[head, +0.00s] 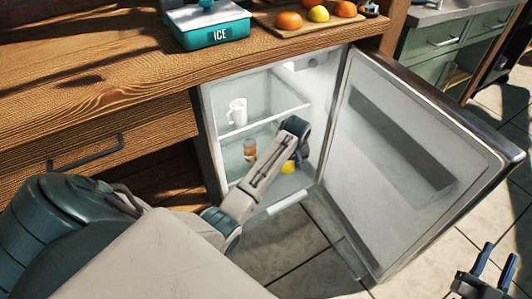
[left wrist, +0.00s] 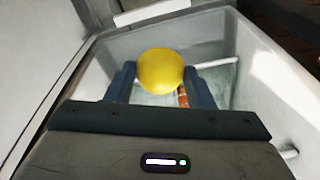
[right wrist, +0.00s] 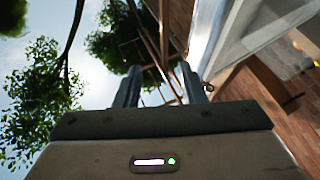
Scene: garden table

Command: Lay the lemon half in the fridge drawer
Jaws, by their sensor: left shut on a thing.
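The lemon half (head: 287,168) shows yellow low inside the open fridge, just below my left gripper (head: 291,160). In the left wrist view the lemon half (left wrist: 160,70) sits between the two fingers, which are shut on it. A white strip (head: 287,202) at the bottom front of the fridge looks like the drawer's front edge. My arm hides part of the fridge floor, and I cannot tell whether the lemon half touches anything beneath it. My right gripper (head: 485,267) is outside the fridge at the lower right, open and empty; its parted fingers also show in the right wrist view (right wrist: 162,88).
The fridge door (head: 400,165) stands wide open to the right. A white mug (head: 237,112) stands on the upper shelf, and an orange-brown bottle (head: 250,150) stands below. On the counter are a teal ice box (head: 208,24) and a board with fruit (head: 288,21).

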